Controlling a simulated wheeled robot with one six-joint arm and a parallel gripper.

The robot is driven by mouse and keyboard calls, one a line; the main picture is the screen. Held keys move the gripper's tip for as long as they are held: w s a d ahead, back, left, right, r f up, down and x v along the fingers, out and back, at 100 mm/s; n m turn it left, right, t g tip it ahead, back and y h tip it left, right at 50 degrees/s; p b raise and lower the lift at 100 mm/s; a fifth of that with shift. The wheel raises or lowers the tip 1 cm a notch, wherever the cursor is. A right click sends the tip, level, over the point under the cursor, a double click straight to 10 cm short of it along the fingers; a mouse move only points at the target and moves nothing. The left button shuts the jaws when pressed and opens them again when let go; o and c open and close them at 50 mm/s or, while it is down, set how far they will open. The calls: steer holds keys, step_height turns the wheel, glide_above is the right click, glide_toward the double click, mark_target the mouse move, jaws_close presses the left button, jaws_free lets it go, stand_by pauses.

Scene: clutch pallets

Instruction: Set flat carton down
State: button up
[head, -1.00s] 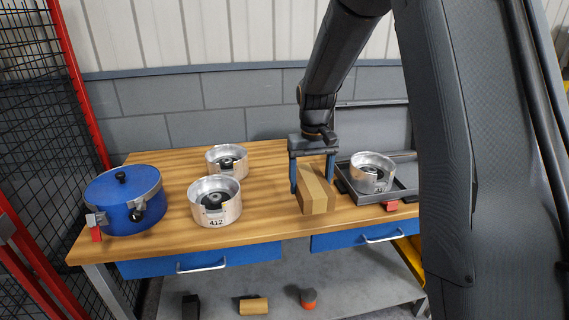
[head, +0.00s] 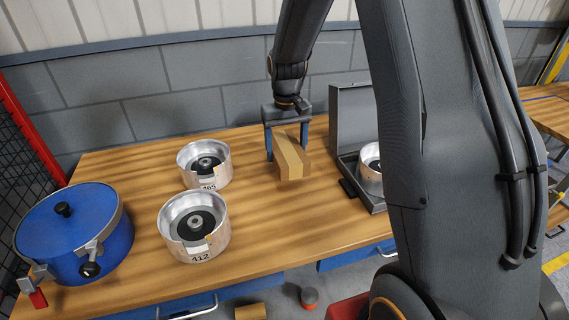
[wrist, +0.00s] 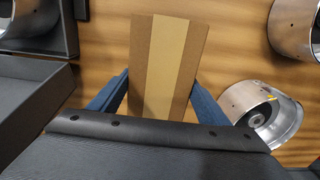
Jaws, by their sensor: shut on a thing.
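The flat carton (head: 290,158) is a brown box with a paler tape stripe along it. My gripper (head: 287,143) is shut on it, with one blue finger at each side. In the head view the carton is at or just above the wooden bench top (head: 262,235); I cannot tell whether it touches. In the wrist view the carton (wrist: 165,65) reaches out between the two blue fingers (wrist: 155,97), over the wood. Its near end is hidden by the gripper body.
Silver drums marked 465 (head: 205,165) and 412 (head: 194,225) stand left of the carton. A blue pot (head: 75,235) is at far left. A grey open case (head: 350,122) holding another drum (head: 371,168) is close on the right. Bare wood lies in front of the carton.

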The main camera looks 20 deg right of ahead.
steer(key=shift+f+p, duration=0.95)
steer(key=shift+f, duration=2.4)
steer(key=shift+f, duration=0.15)
steer(key=o, duration=1.2)
